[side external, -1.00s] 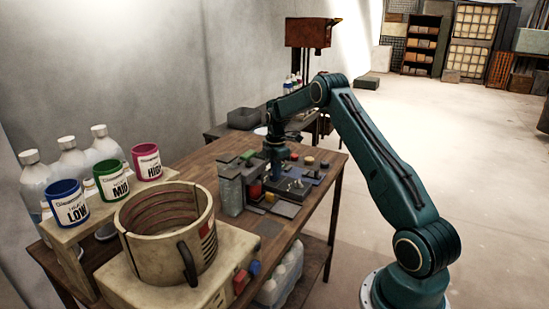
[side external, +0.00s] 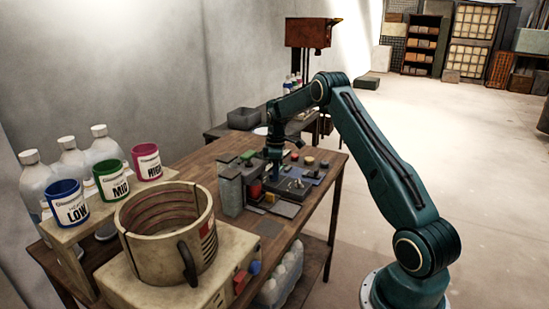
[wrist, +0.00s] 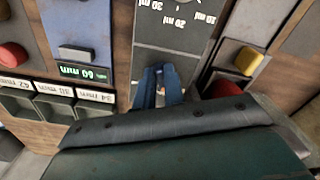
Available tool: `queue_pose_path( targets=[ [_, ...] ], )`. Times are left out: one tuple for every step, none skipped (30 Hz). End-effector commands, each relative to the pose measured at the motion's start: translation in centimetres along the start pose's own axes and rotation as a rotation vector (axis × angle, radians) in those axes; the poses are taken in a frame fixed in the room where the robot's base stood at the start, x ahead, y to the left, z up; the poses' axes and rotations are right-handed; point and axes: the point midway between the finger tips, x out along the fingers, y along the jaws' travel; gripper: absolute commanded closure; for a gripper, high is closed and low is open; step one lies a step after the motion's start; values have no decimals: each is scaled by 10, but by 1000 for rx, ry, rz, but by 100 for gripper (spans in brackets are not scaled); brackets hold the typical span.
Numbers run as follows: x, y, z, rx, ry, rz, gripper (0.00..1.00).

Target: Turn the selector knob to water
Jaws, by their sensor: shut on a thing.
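My gripper (side external: 274,178) points straight down over the control panels on the wooden bench in the side view. In the wrist view its two blue fingers (wrist: 163,88) are close together, shut on a small knob that they almost wholly hide. They stand over a grey panel (wrist: 150,50) marked with ml values, seen upside down. I cannot make out a water mark or which way the knob points.
A blue panel with a green display (wrist: 82,72) and a yellow button (wrist: 248,60) flank the grey panel. A large cream vat (side external: 165,240) and blue, green and pink cups (side external: 107,180) stand nearer on the bench.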

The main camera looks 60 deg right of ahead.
Motion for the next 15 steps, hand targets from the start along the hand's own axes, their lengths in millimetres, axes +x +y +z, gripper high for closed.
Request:
queue_pose_path(
  targets=[
    [-1, 0, -1, 13, 1, 0, 100],
    [-1, 0, -1, 21, 1, 0, 100],
    [-1, 0, -1, 29, 1, 0, 100],
    [-1, 0, -1, 34, 1, 1, 100],
    [-1, 0, -1, 38, 1, 1, 100],
    [-1, -1, -1, 42, 1, 1, 100],
    [-1, -1, -1, 43, 1, 1, 100],
    [-1, -1, -1, 44, 1, 1, 100],
    [-1, -1, -1, 45, 1, 1, 100],
    [-1, -1, -1, 45, 1, 1, 100],
    [-1, 0, -1, 45, 1, 1, 100],
    [-1, 0, -1, 44, 1, 1, 100],
    [-1, 0, -1, 44, 1, 1, 100],
    [-1, 0, -1, 44, 1, 1, 100],
    [-1, 0, -1, 44, 1, 1, 100]
  ],
)
